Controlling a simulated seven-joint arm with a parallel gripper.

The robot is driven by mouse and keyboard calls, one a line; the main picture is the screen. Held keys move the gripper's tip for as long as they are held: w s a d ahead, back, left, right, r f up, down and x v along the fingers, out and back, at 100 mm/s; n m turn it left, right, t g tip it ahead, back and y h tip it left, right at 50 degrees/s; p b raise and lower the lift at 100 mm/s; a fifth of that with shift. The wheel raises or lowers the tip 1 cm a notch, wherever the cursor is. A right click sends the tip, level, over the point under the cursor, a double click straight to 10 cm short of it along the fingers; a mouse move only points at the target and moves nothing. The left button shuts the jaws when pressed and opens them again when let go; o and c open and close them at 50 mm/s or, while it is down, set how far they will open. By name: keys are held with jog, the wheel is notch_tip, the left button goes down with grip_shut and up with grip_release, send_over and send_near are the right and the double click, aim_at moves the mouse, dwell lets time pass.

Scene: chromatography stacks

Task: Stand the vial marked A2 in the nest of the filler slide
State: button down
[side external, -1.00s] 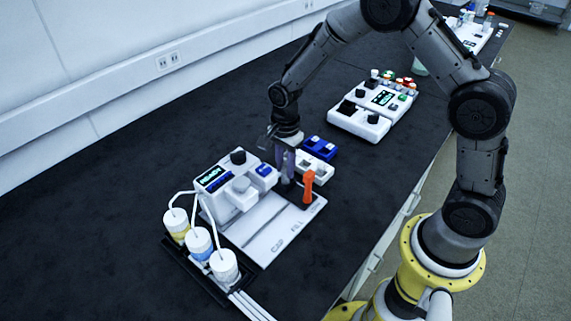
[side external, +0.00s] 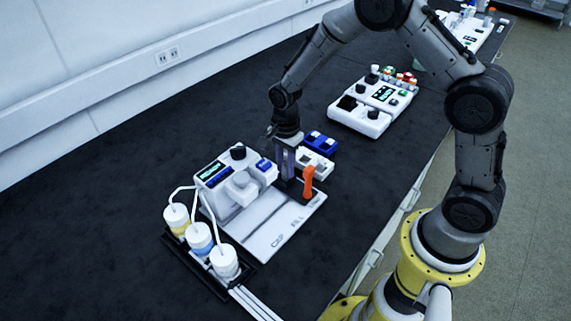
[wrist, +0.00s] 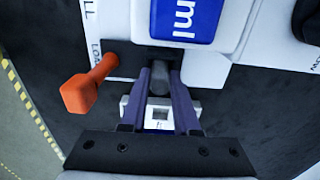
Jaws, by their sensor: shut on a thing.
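My gripper (side external: 286,174) points straight down at the filler slide (side external: 294,190), just beside the filler. In the wrist view its two purple fingers (wrist: 162,72) are shut on a dark grey-topped vial (wrist: 161,80). The vial's marking cannot be read, and the fingers hide most of it in the side view. The slide has an orange handle (side external: 308,181), which also shows in the wrist view (wrist: 88,84). The held vial is over or at the dark slide end. The nest is hidden, so I cannot tell whether the vial is seated.
The white filler (side external: 232,180) stands close left of the gripper, with three tubed bottles (side external: 200,240) in front. A white block (side external: 318,163) and a blue rack (side external: 320,143) are close behind. A white instrument (side external: 362,118) stands farther back. Dark bench right of these is clear.

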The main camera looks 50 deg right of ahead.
jog(key=c, duration=0.6)
grip_release()
jog(key=shift+r, duration=4.05)
